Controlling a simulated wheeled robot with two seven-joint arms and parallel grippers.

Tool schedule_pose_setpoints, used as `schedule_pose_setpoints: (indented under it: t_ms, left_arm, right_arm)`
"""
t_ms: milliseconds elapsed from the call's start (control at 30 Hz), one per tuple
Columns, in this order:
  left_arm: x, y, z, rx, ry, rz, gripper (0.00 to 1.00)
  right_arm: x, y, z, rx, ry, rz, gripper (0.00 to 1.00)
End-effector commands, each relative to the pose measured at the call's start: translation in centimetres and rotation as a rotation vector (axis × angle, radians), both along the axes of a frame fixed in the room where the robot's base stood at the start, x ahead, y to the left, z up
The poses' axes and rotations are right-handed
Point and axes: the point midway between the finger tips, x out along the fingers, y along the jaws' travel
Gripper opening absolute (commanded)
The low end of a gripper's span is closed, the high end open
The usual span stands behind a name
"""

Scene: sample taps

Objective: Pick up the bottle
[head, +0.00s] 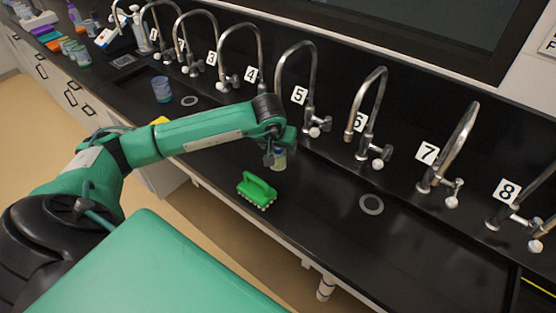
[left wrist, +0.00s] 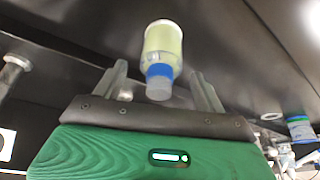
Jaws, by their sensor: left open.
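The bottle (head: 279,160) is small, with a pale yellow-green body and a blue band near its top. In the head view it stands on the black bench below tap 5, partly hidden by my left gripper (head: 271,153). In the left wrist view the bottle (left wrist: 163,45) shows with its blue band and greyish cap towards the gripper. My left gripper (left wrist: 161,84) is open, with one finger on each side of the cap end. The fingers do not appear to press on it. My right gripper is not in view.
A green brush (head: 257,190) lies on the bench just in front of the bottle. Numbered taps line the back, with tap 5 (head: 310,90) behind my gripper. A blue-tinted cup (head: 161,89) stands to the left. The bench right of the brush is clear around a drain ring (head: 371,204).

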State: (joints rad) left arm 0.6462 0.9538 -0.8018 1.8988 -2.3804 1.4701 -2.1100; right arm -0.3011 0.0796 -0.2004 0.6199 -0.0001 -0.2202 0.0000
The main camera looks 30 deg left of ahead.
Motion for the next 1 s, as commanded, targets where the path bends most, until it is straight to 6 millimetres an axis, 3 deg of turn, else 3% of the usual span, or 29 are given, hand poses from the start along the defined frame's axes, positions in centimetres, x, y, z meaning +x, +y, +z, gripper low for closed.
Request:
schedule_pose_setpoints:
  t_ms: [33,167,433,700,767,1000]
  left_arm:
    - [0.2,0.0,-1.2,-0.001,0.003,0.002,0.72]
    - [0.9,0.2,-3.0,-0.001,0.002,0.002,0.72]
    - [1.1,0.3,-3.1,0.0,0.0,0.001,0.72]
    - [1.1,0.3,-3.1,0.0,0.0,0.001,0.21]
    - [1.1,0.3,-3.1,0.0,-0.001,0.001,0.17]
    - [1.1,0.4,-2.9,-0.001,0.0,0.002,0.17]
  right_arm:
    - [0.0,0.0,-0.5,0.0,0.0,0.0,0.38]
    - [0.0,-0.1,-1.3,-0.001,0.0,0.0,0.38]
    - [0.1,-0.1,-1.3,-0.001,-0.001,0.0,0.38]
    - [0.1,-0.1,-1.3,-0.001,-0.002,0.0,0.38]
    - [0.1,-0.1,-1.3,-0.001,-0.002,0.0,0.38]
    - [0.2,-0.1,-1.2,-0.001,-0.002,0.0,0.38]
